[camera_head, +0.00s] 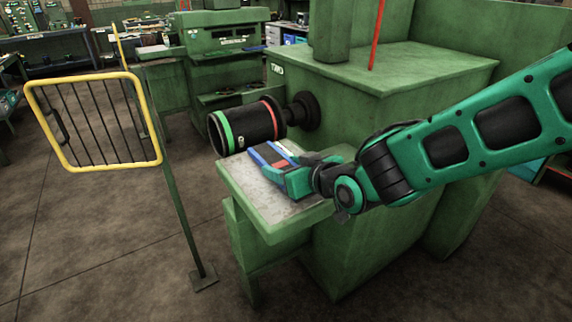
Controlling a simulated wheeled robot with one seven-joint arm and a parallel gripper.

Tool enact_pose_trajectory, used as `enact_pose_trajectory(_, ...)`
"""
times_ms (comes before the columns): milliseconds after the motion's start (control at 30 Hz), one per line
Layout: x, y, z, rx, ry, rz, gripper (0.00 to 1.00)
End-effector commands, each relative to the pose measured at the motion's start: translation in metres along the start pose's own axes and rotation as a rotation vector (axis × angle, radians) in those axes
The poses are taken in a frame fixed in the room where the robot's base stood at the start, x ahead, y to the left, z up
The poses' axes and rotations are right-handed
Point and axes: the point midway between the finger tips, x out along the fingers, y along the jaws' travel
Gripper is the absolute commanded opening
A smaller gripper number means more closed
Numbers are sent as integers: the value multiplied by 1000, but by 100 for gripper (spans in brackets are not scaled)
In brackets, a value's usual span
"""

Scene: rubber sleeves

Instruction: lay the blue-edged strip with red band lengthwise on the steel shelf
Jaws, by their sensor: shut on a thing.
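The blue-edged strip (261,157) is dark with blue along its edge and a red band near my gripper. It is over the left part of the steel shelf (255,189), which is a grey worn plate with a green rim. My gripper (286,172) is over the shelf, coming in from the right, and is shut on the strip. My fingers hide the near end of the strip. I cannot tell whether the strip touches the plate.
A dark roller (246,127) with green and red rings sticks out of the green machine (410,75) just behind the shelf. A yellow-framed barred gate (95,122) on a green post stands to the left. The shelf's front part is bare. The floor at the left is open.

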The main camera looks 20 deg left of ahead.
Motion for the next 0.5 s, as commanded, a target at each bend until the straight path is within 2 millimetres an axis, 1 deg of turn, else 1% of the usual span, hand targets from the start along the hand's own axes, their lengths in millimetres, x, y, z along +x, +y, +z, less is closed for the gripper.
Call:
enact_pose_trajectory(267, 0, 0, 0, 0, 0, 0, 31)
enact_pose_trajectory(300, 0, 0, 0, 0, 0, 0, 57)
enact_pose_trajectory(367, 0, 0, 0, 0, 0, 0, 71)
enact_pose_trajectory(400, 0, 0, 0, 0, 0, 0, 76)
enact_pose_trajectory(500, 0, 0, 0, 0, 0, 0, 76)
